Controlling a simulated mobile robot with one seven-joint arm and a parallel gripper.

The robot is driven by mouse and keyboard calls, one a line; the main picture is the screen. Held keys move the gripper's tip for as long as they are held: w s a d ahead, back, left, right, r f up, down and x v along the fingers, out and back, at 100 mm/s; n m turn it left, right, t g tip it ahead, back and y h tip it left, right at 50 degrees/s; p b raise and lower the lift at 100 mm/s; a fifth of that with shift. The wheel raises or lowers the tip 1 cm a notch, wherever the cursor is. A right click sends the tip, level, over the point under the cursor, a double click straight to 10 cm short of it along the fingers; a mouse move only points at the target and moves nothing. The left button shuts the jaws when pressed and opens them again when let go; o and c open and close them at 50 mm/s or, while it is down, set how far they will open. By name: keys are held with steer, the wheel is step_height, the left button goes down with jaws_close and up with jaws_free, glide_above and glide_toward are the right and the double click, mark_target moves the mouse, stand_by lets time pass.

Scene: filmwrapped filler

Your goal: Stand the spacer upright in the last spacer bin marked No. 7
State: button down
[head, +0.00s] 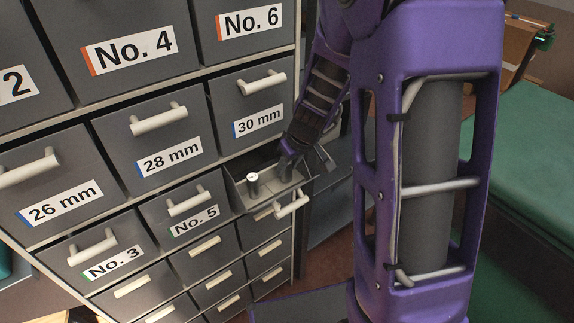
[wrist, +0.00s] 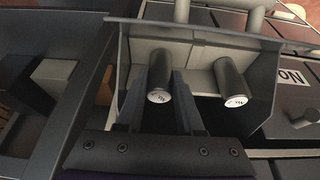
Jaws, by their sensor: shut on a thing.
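My gripper (head: 287,175) reaches down into an open grey drawer (head: 238,196). In the wrist view its fingers (wrist: 166,108) are shut on a dark cylindrical spacer (wrist: 158,82) with a pale marked end facing the camera. The held spacer stands roughly upright inside the drawer; whether its foot touches the floor is unclear. A second, similar spacer (head: 252,182) stands upright in the same drawer, to the left in the head view; it also shows in the wrist view (wrist: 231,80), apart from the held one. The open drawer's own label is not visible.
Shut drawers surround it: No. 5 (head: 195,220) and No. 3 (head: 113,264) to the left, 30 mm (head: 258,118) above, No. 6 (head: 249,21) higher. The open drawer's handle (head: 292,204) juts forward. A green surface (head: 535,140) lies at right.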

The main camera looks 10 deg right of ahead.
steer(key=shift+f, duration=0.15)
steer(key=c, duration=0.5)
jaws_free()
steer(key=shift+c, duration=0.2)
steer(key=p+v, duration=0.3)
steer(key=v, duration=0.9)
